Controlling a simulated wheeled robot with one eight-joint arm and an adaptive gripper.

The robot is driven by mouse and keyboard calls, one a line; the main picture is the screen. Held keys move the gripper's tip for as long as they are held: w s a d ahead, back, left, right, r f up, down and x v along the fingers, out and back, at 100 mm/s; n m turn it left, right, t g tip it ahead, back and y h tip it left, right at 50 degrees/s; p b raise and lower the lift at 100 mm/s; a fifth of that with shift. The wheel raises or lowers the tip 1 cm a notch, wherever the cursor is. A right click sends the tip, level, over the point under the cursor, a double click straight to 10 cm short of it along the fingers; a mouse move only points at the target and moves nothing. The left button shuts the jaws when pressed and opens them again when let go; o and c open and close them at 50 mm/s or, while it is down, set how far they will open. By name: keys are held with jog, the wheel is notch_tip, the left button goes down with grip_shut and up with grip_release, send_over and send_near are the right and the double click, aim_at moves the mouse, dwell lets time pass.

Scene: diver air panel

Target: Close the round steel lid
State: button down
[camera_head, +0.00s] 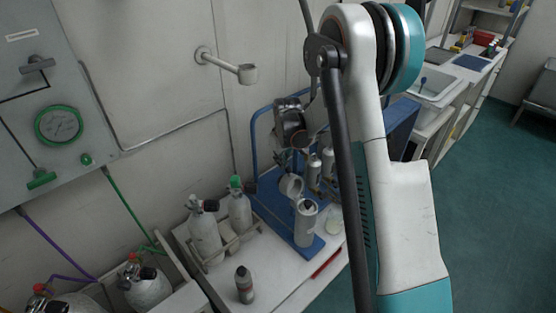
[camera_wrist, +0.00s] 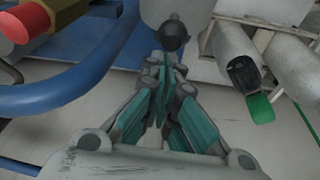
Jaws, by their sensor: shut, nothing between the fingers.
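A pale round piece, which looks like the round steel lid (camera_head: 291,186), stands tilted beside the top of a short grey upright cylinder (camera_head: 305,226) on the blue stand in the head view. I cannot clearly see how the two join. My gripper (camera_wrist: 166,62) is shut and empty in the wrist view. Its fingertips are close to a black ball knob (camera_wrist: 173,36) in front of a grey cylindrical body. Whether they touch the knob, I cannot tell. The lid is not clearly recognisable in the wrist view.
A blue tube frame (camera_wrist: 75,85) runs left of my gripper, with a red and brass fitting (camera_wrist: 50,12) above it. A green-ended valve (camera_wrist: 258,105) is at the right. Grey bottles (camera_head: 205,236) stand in a rack, and a small dark bottle (camera_head: 244,285) stands in front.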

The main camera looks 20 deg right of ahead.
jog(key=shift+s+d+r, duration=0.1)
jog(key=shift+s+r, duration=0.2)
jog(key=shift+s, duration=0.25)
jog(key=shift+s+d, duration=0.1)
